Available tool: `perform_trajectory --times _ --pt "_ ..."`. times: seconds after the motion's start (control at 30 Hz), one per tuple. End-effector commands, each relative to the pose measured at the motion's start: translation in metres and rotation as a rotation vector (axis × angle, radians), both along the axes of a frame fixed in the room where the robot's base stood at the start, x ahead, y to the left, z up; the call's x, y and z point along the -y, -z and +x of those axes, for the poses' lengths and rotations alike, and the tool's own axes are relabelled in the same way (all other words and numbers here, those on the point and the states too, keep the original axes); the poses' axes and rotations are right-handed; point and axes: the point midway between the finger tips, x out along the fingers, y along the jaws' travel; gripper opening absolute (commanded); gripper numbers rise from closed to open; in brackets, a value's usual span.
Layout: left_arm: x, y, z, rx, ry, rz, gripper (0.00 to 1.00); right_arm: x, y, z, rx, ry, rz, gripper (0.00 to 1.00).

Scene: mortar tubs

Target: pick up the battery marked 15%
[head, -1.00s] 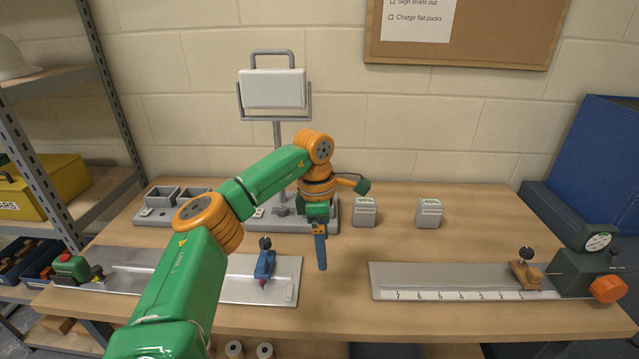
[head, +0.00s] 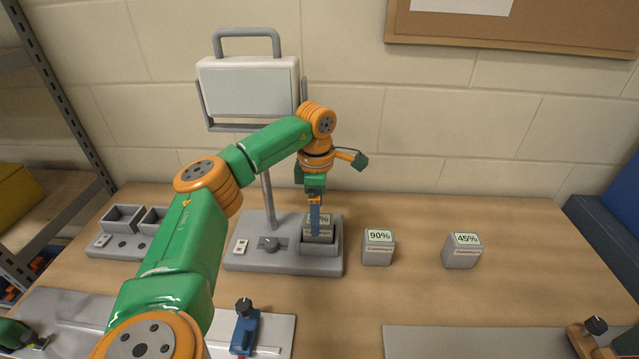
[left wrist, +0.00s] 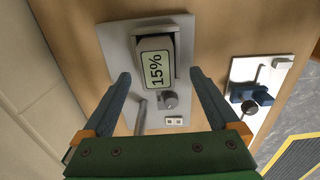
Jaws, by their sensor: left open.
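The battery marked 15% (left wrist: 156,69) is a grey block with a pale label. It sits in the socket of the lamp's grey base (head: 254,258). In the head view the battery (head: 322,228) is partly hidden behind my left gripper, and only the end of its label shows. My left gripper (head: 315,232) points down at the battery. In the left wrist view my left gripper (left wrist: 159,80) is open, with one blue finger on each side of the battery's label and nothing held. My right gripper is not in view.
Batteries marked 90% (head: 378,248) and 45% (head: 462,251) stand on the table to the right. The lamp (head: 250,88) rises behind my arm. A charger with two empty bays (head: 122,220) is at the left. Metal plates with clamps lie along the front.

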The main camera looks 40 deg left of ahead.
Motion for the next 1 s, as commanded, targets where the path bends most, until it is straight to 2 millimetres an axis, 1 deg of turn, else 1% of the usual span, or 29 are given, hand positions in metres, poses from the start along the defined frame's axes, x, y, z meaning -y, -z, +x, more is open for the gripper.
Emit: perform_trajectory --times 0.03,0.07,0.13,0.2,0.3,0.43,0.47,0.5,0.57,0.6,0.67,0.7,0.8,1.0 --pt "0.001 0.004 0.001 -0.006 0.001 0.0 0.95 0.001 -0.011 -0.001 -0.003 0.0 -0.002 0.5" --pt "0.002 0.01 0.003 -0.007 0.001 -0.001 0.95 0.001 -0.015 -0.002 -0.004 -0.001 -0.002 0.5" --pt "0.002 0.026 0.004 -0.006 0.001 0.0 0.95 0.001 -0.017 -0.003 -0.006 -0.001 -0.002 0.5" --pt "0.002 0.036 0.004 -0.004 0.001 0.0 0.95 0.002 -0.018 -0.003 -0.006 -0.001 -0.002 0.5" --pt "0.002 0.042 0.005 -0.001 0.001 -0.001 0.95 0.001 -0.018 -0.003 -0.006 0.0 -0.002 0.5" --pt "0.002 0.042 0.005 -0.001 0.001 -0.001 0.95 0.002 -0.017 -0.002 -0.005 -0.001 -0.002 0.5" --pt "0.002 0.042 0.005 -0.001 0.001 -0.001 0.9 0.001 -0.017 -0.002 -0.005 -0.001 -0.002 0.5" --pt "0.002 0.042 0.005 -0.001 0.001 -0.001 0.79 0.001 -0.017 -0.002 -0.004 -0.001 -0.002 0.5" --pt "0.002 0.042 0.005 -0.001 0.001 -0.001 0.63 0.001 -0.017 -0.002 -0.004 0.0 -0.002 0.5" --pt "0.002 0.042 0.005 -0.001 0.001 -0.001 0.52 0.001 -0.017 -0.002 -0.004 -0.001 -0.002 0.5" --pt "0.002 0.042 0.005 -0.001 0.001 -0.001 0.36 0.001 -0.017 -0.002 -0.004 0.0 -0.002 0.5" --pt "0.002 0.042 0.005 0.0 0.001 -0.001 0.25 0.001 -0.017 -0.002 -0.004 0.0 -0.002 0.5" --pt "0.002 0.041 0.005 0.001 0.001 -0.001 0.0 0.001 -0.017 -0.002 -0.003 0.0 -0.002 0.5" --pt "0.002 0.041 0.005 0.001 0.001 -0.002 0.0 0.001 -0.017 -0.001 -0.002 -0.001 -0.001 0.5"
